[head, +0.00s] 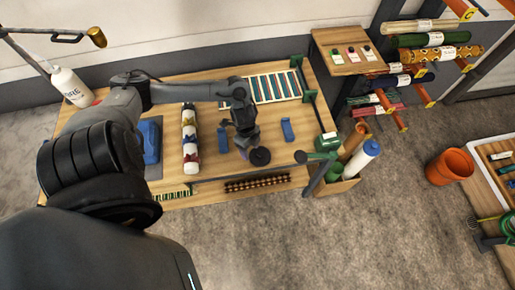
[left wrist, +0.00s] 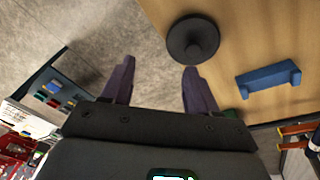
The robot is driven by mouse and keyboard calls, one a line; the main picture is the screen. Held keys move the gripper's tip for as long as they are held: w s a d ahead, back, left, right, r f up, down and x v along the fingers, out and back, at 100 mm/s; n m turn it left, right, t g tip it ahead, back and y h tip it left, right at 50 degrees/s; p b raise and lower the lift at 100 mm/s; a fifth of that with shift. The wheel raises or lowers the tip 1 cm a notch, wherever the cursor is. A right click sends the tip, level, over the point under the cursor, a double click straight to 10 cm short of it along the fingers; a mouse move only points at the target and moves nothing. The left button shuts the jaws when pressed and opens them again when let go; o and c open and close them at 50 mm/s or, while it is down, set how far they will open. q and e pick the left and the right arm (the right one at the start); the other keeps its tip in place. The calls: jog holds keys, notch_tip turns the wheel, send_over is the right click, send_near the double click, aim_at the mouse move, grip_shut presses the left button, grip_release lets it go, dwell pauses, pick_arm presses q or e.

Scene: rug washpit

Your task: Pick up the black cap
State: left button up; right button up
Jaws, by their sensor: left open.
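The black cap (head: 261,157) is a round dark disc lying on the wooden table near its front edge. In the left wrist view the cap (left wrist: 193,41) shows a small raised knob at its middle and lies just beyond the right-hand fingertip. My left gripper (head: 245,151) is above the table beside the cap, a little to its left in the head view. Its two dark purple fingers (left wrist: 160,68) are apart with nothing between them. I cannot tell the exact height of the fingers above the table. My right gripper is not in view.
A blue bracket (head: 287,129) lies right of the cap, and another blue piece (head: 222,138) lies left of my gripper. A patterned roll (head: 189,140) lies farther left. A beaded bar (head: 257,183) runs along the front edge.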

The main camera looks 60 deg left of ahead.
aim_at(260, 153)
pick_arm(q)
jog(key=shift+t, duration=0.4)
jog(key=w+f, duration=0.1)
jog(key=w+a+f, duration=0.1)
jog(key=w, duration=0.1)
jog(key=w+f, duration=0.1)
jog(key=shift+w+a+b, duration=0.15)
jog(key=shift+a+b, duration=0.1)
jog(key=shift+b, duration=0.15)
jog(key=shift+w+d+f, duration=0.1)
jog(key=shift+w+f, duration=0.05)
jog(key=shift+f, duration=1.35)
jog(key=shift+w+d+f, duration=0.1)
jog(key=shift+w+f, duration=0.05)
jog(key=shift+f, duration=1.3)
jog(key=c, duration=1.1)
